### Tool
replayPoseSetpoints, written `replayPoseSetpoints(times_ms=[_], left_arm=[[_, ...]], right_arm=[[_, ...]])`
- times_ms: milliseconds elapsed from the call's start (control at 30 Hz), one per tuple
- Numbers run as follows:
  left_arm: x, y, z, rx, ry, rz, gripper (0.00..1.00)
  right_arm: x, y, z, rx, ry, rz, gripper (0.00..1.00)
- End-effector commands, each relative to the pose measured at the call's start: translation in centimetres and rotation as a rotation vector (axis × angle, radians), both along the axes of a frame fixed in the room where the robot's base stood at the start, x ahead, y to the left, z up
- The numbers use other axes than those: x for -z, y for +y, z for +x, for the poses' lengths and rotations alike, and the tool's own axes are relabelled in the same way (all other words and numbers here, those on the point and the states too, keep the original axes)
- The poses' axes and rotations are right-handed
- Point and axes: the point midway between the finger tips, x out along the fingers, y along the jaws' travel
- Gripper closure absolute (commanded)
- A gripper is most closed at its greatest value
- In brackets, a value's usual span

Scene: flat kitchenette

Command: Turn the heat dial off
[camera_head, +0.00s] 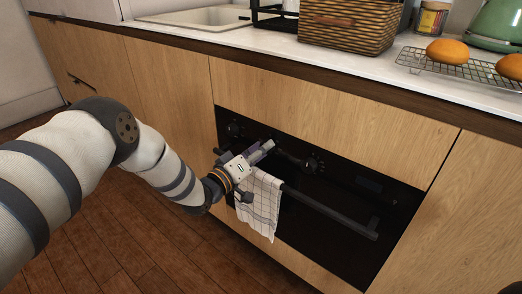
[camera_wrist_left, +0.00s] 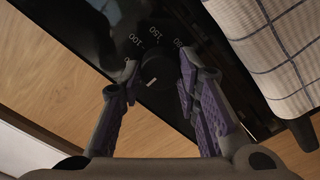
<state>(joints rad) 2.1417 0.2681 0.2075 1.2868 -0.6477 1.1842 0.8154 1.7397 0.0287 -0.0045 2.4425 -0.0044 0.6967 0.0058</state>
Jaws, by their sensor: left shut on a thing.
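The black oven (camera_head: 330,215) is built into the wooden cabinet front, with a row of dark dials along its top panel. My left gripper (camera_head: 268,148) is at this panel, between a dial on the left (camera_head: 234,129) and one on the right (camera_head: 311,164). In the left wrist view, a dark round dial (camera_wrist_left: 158,70) with a short white mark lies between the purple-padded fingers (camera_wrist_left: 160,72). White numbers, including 100 and 150, ring it. The gripper is shut on this dial, which it hides in the head view. My right gripper is not in view.
A checked towel (camera_head: 262,205) hangs on the oven handle (camera_head: 330,211), close below my left gripper; it also fills the upper right of the left wrist view (camera_wrist_left: 275,45). The counter above holds a wicker basket (camera_head: 345,32) and a rack (camera_head: 460,68) with bread rolls.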

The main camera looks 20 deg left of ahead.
Motion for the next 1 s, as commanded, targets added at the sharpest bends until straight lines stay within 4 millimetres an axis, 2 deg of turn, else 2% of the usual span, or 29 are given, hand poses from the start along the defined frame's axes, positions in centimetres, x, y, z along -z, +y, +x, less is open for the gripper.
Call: replayPoseSetpoints(times_ms=[67,100,200,467,567,800,1000], left_arm=[[-0.1,0.0,0.0,-0.001,-0.003,-0.001,0.98],[-0.1,0.0,0.0,-0.001,-0.003,-0.001,0.68],[-0.1,0.0,0.0,-0.001,-0.003,-0.001,0.5],[-0.1,0.1,0.0,-0.001,-0.002,0.0,0.5],[0.0,0.5,-0.9,-0.002,0.001,0.0,0.5],[0.0,2.6,-6.8,-0.004,0.003,-0.001,0.5],[0.0,3.9,-10.4,-0.002,-0.001,0.0,0.5]], right_arm=[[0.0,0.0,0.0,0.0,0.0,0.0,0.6],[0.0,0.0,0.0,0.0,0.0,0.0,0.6],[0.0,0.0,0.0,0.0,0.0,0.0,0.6],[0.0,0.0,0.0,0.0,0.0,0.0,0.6],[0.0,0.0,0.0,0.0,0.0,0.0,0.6],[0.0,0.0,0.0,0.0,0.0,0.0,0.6],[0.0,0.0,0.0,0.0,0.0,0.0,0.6]])
